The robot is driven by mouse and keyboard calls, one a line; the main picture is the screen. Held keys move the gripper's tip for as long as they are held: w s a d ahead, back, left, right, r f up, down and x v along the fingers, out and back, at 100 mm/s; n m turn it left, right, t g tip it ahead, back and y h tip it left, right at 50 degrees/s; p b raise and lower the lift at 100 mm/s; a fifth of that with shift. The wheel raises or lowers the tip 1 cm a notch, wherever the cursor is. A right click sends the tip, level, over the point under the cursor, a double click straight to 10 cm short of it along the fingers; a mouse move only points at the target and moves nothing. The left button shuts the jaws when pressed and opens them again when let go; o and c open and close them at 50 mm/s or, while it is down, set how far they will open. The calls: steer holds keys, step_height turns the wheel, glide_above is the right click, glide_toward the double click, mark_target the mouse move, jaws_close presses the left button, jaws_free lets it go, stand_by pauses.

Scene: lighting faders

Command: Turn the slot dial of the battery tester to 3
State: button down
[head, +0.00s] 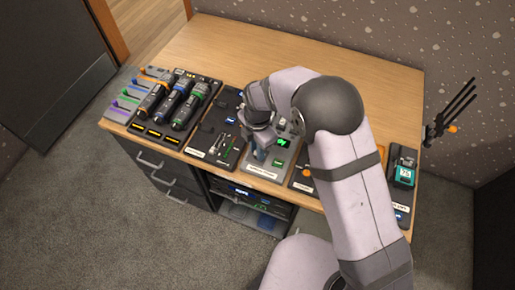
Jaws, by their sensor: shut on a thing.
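The battery tester (264,174) is a grey panel near the front edge of the table, with a white label at its front and a small lit green display (283,142). My gripper (260,152) points down over the left part of this panel. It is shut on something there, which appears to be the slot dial. The dial itself is hidden by the gripper, so its pointer and setting cannot be read. My wrist and forearm cover the back and right of the panel.
A black panel (214,137) with small tools and switches lies just left of the tester. A teal device (404,174) stands at the right. The back of the wooden table (270,55) is clear.

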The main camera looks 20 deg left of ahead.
steer(key=m, duration=0.4)
steer(key=shift+m, duration=2.2)
steer(key=c, duration=1.6)
jaws_free()
steer(key=shift+o, duration=0.2)
steer(key=shift+r+b, duration=0.85)
steer(key=shift+r, duration=2.85)
steer(key=shift+m, duration=0.4)
